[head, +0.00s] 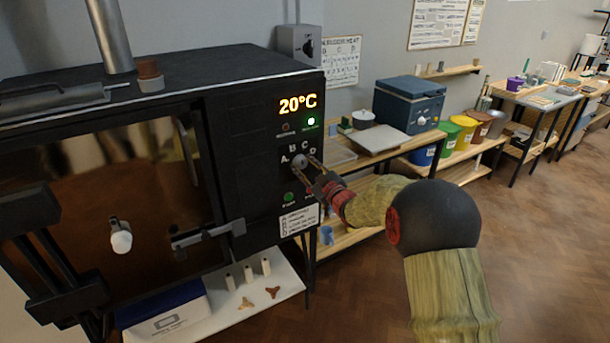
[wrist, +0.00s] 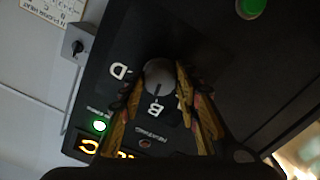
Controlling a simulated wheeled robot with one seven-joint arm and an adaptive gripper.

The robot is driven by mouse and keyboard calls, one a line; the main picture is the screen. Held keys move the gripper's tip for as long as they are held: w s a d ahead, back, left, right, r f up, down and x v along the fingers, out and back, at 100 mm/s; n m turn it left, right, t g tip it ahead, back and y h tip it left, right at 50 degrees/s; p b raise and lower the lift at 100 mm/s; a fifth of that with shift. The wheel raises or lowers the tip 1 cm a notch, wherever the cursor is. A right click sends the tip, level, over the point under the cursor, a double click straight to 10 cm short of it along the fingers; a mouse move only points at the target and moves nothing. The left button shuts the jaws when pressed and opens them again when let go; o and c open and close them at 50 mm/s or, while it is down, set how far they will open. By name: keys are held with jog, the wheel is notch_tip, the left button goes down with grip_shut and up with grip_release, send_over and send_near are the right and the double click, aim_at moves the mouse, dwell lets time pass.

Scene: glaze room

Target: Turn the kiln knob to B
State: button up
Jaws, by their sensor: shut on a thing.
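The kiln (head: 255,150) is a black cabinet at the left in the head view. Its grey round knob (head: 299,161) is on the control panel, among white letters A, B, C and D. My gripper (head: 308,165) reaches the knob from the right and is shut on it. In the wrist view, the fingers of my gripper (wrist: 162,80) grip both sides of the knob (wrist: 158,72). A dark pointer line on the knob appears to point toward the letter B (wrist: 155,108). The letter D (wrist: 118,72) shows at left; fingers hide A and C there.
The display (head: 298,104) reads 20°C, with a lit green lamp (head: 311,122) below it. A green button (head: 289,197) is under the knob. A shelf (head: 260,300) with small cones is below, and benches (head: 375,140) stand at right.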

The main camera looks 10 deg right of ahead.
jog(key=shift+w+r+n+b, duration=0.1)
jog(key=shift+r+n+b, duration=0.35)
jog(key=shift+n+b, duration=0.6)
jog(key=shift+r, duration=0.1)
jog(key=o, duration=1.2)
jog(key=shift+w+a+f, duration=0.1)
jog(key=shift+f, duration=0.2)
jog(key=shift+c, duration=0.2)
jog(key=shift+f, duration=0.15)
jog(key=shift+s, duration=0.2)
jog(key=v, duration=1.1)
jog(key=shift+s, duration=0.25)
